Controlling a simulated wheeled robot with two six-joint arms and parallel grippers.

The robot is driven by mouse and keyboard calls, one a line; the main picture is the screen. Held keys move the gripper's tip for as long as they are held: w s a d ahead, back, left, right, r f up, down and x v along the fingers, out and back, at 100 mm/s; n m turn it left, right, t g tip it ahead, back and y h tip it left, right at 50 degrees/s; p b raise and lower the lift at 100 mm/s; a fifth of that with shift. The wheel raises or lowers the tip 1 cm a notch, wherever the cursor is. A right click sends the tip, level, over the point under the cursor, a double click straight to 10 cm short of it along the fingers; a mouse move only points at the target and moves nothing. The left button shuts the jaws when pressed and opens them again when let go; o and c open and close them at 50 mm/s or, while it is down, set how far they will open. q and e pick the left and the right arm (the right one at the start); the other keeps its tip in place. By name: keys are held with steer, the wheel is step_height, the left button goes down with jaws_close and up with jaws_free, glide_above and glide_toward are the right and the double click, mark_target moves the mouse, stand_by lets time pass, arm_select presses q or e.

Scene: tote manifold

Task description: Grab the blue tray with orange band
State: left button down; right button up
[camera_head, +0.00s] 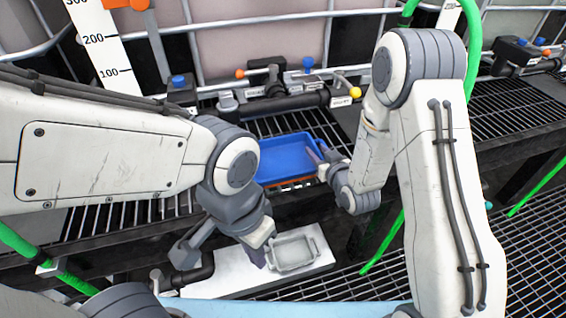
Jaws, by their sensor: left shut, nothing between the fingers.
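The blue tray (284,158) lies on the black grated shelf in the middle of the camera_head view. A strip of its orange band (290,183) shows low on its front side. My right gripper (316,156) is at the tray's right edge, with its fingers at the rim; whether they touch or grip it is not clear. My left gripper (266,259) is shut and empty, pointing down beside a small grey tray (295,252), below and in front of the blue tray. My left wrist stands close to the blue tray's left side.
The grey tray sits on a white board (228,279) below the shelf. Behind the blue tray runs a black pipe manifold (285,103) with blue, yellow and orange knobs, in front of caged totes. Green hoses (384,243) hang at the right. Open grating (540,240) lies at lower right.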

steer(key=shift+x, duration=0.9)
jaws_close()
stand_by(0.7)
